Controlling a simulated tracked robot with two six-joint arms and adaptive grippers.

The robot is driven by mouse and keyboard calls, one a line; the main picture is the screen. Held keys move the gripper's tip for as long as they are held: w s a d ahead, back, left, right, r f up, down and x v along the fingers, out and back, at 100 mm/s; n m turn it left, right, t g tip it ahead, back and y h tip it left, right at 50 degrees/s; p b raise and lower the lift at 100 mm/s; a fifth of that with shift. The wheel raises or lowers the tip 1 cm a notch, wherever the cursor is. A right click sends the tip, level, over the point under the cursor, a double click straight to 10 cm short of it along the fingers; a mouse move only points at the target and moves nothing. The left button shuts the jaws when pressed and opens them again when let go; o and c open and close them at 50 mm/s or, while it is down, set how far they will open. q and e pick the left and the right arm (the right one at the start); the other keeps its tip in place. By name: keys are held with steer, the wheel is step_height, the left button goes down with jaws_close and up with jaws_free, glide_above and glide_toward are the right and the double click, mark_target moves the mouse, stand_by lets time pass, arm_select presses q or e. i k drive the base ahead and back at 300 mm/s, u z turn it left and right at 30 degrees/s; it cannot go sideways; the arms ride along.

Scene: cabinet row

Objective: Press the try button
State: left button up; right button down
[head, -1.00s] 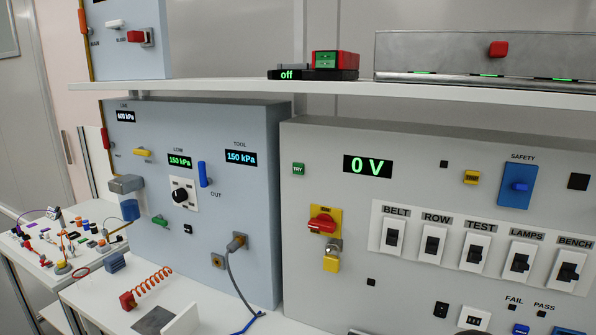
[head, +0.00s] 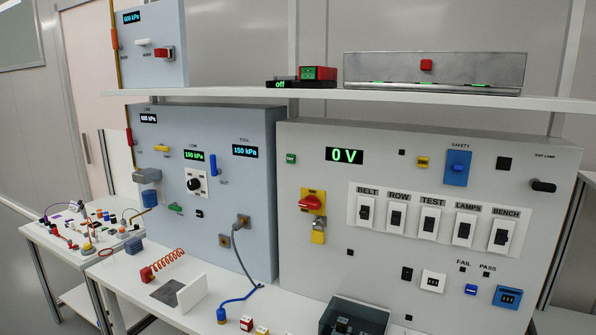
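The green TRY button (head: 291,159) is a small square at the upper left of the grey electrical panel (head: 330,260). It sits left of the green "0 V" display (head: 345,156) and above the red rotary switch (head: 311,202) on its yellow plate. Nothing covers the button. Neither of my grippers shows in the head view, so nothing of mine is near the button here.
A row of black switches (head: 397,216) labelled BELT to BENCH is on the panel. A shelf (head: 230,96) runs above it. A blue-grey pressure panel (head: 230,190) stands to the left. Below are a coiled orange hose (head: 167,260) and a dark box (head: 352,317).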

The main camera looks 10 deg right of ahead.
mark_target(291, 158)
steer(key=k, duration=0.65)
steer(key=u, duration=0.35)
steer(key=i, duration=1.6)
steer(key=z, duration=0.35)
